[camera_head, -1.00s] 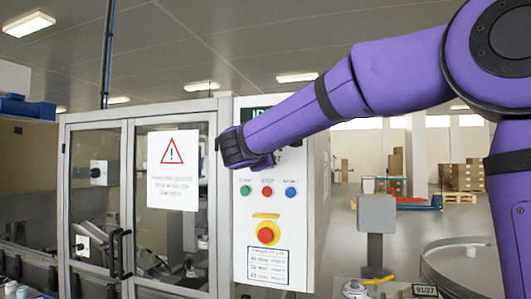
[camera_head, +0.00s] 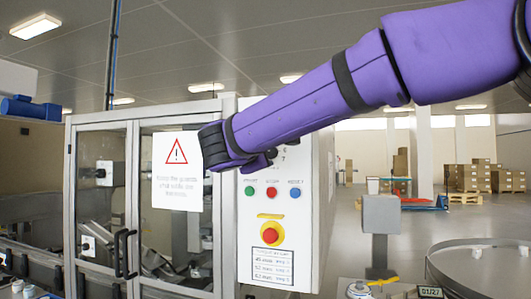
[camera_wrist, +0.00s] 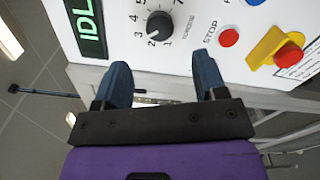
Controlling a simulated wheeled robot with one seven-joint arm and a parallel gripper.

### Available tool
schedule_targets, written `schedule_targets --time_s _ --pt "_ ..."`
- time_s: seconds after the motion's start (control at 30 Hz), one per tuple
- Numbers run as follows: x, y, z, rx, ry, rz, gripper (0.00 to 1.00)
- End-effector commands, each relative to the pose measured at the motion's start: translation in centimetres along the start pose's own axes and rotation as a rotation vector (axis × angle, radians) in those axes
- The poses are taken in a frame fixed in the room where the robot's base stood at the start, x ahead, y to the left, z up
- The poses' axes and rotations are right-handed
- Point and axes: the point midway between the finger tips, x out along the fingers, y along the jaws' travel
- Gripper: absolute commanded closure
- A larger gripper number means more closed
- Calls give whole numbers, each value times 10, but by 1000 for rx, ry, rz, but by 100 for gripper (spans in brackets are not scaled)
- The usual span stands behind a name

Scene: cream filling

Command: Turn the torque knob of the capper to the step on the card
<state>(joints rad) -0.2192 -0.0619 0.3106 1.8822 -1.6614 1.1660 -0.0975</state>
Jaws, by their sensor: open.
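The black torque knob (camera_wrist: 160,25) sits on the capper's white panel in the wrist view, with printed step numbers around it. Its white mark seems to point near the 2. My gripper (camera_wrist: 161,62) is open and empty, its two blue fingers apart, pointing at the panel. In the picture the knob lies beyond and between the fingertips, not touched. In the head view my arm hides the knob, though a few step numbers show beside it. The card (camera_head: 266,266) is low on the panel; its rows are too blurred to read surely.
The panel carries a green button (camera_head: 249,191), a red stop button (camera_head: 271,192), a blue reset button (camera_head: 295,193) and a red emergency button (camera_head: 270,235) on yellow. The display (camera_wrist: 87,27) reads IDL, partly cut off. Glass guard doors (camera_head: 100,200) stand left.

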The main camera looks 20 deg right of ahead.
Motion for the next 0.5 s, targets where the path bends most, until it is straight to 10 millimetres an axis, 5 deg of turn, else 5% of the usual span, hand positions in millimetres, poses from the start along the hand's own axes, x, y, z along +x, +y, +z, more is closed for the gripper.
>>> schedule_targets --time_s 0.2,0.5 --pt "-20 0 0 1 0 0 35" --pt "-23 0 0 0 -1 0 35"
